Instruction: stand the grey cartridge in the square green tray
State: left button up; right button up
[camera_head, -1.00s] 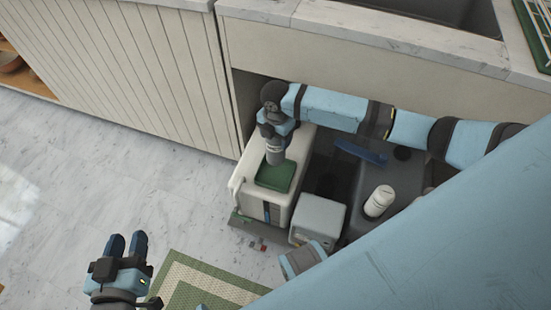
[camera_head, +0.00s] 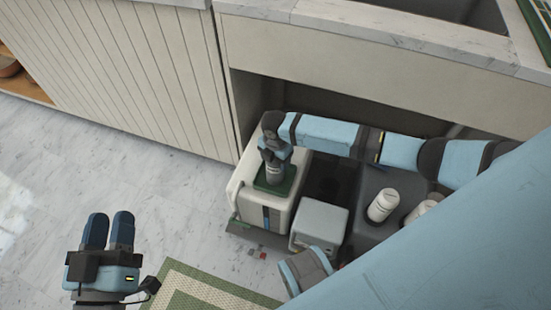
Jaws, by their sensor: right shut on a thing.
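The grey cartridge (camera_head: 273,175) is upright, with a pale label on its side. My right gripper (camera_head: 273,160) is shut on its upper part, with the arm coming in from the right. The cartridge's lower end is over the middle of the square green tray (camera_head: 262,187), and I cannot tell whether it touches the tray floor. The tray sits on top of a white box-shaped unit (camera_head: 248,206). My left gripper (camera_head: 109,218) is empty over the floor at the lower left, its two fingers close together.
A smaller grey box (camera_head: 320,222) stands to the right of the white unit. White bottles (camera_head: 382,205) stand further right on a dark surface. The counter (camera_head: 370,32) overhangs behind. A green-bordered rug (camera_head: 200,290) lies in front, and the floor at left is clear.

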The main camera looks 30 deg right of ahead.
jog(key=shift+f, duration=0.1)
jog(key=o, duration=1.1)
jog(key=shift+o, duration=0.2)
jog(key=shift+r+p, duration=0.3)
jog(key=shift+r, duration=0.4)
notch_tip(320, 180, up, 10)
jog(key=p, duration=0.3)
jog(key=shift+f, duration=0.15)
pick_arm(q)
notch_tip(320, 180, down, 7)
jog(key=a+g+y, duration=0.2)
jog(key=g+y, duration=0.1)
jog(key=shift+s+a+f+g, duration=0.2)
jog(key=shift+s+a+g, duration=0.1)
jog(key=shift+a, duration=0.1)
pick_arm(e)
jog(key=shift+r, duration=0.55)
